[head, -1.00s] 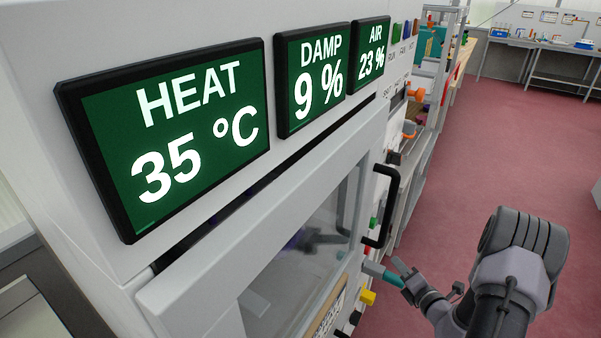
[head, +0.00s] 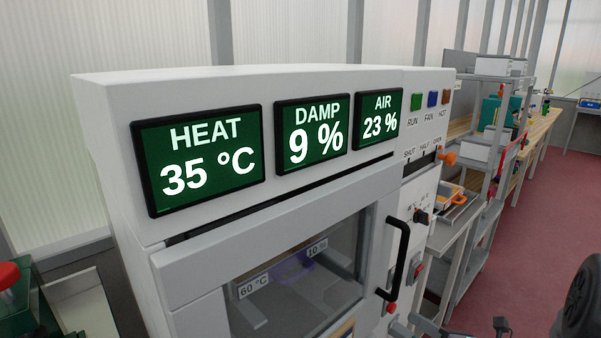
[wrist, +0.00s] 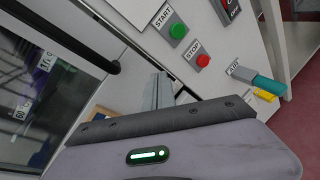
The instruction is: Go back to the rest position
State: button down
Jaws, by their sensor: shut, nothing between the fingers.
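My gripper (wrist: 160,84) shows in the wrist view with its fingers together and empty, in front of the white machine's side panel. It appears apart from the panel's controls. The white machine (head: 160,88) fills the left and middle of the head view. Its screens read HEAT 35 °C (head: 205,158), DAMP 9 % and AIR 23 %. Its glass door (head: 340,270) looks shut and has a black handle (head: 398,262). In the head view, part of my arm shows at the lower right edge, and the fingertips cannot be made out clearly.
In the wrist view, a green START button (wrist: 178,30), a red STOP button (wrist: 203,61) and a teal plug-like piece (wrist: 268,85) are on the panel. A shelf rack (head: 490,150) stands right of the machine. Red floor (head: 530,230) is clear at the right.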

jog(key=s+a+r+n+g+y, duration=0.25)
jog(key=s+a+r+n, duration=0.2)
jog(key=a+n, duration=0.35)
jog(key=s+a+r+n+g+y, duration=0.1)
jog(key=s+a+r+n+g, duration=0.3)
jog(key=a, duration=0.5)
jog(key=s+a+r+n+h, duration=0.1)
jog(key=s+r+n+h, duration=0.2)
jog(key=s+n, duration=0.6)
jog(key=s+a+r+n+g+h, duration=0.1)
jog(key=s+r+n+h, duration=0.2)
jog(key=s+n+h, duration=0.2)
jog(key=s+n, duration=0.3)
jog(key=n, duration=0.4)
jog(key=shift+s+a, duration=0.3)
jog(key=shift+s, duration=0.05)
